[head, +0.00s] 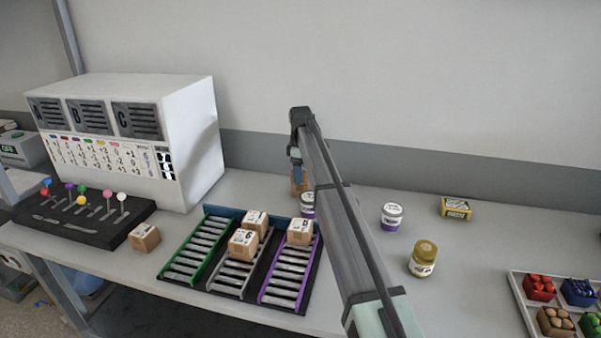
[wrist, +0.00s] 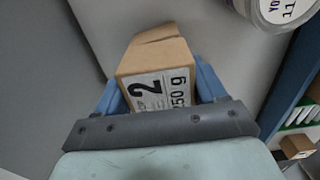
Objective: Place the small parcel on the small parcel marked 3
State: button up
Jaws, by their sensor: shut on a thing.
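My gripper (wrist: 160,92) is shut on a small cardboard parcel (wrist: 155,60) whose label reads 2 and 250 g, with a blue finger on each side. In the head view the held parcel (head: 297,184) is mostly hidden behind my arm, beyond the racks. Small parcels sit on the racks: one at the back of the middle lane (head: 255,221), one in front of it (head: 243,243), and one in the purple lane (head: 300,231). Another parcel (head: 145,237) lies on the table at left. I cannot clearly read a 3 on any of them.
The rack has a green lane (head: 200,246), a grey lane and a purple lane (head: 284,278). A white cabinet (head: 190,130) and a black pin board (head: 80,222) stand left. Jars (head: 391,215) (head: 423,258), a yellow tin (head: 457,208) and a crate (head: 520,300) stand right.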

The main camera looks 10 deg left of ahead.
jog(key=shift+f, duration=0.15)
jog(key=o, duration=1.2)
jog(key=shift+o, duration=0.2)
notch_tip(320, 180, up, 12)
jog(key=shift+r, duration=0.1)
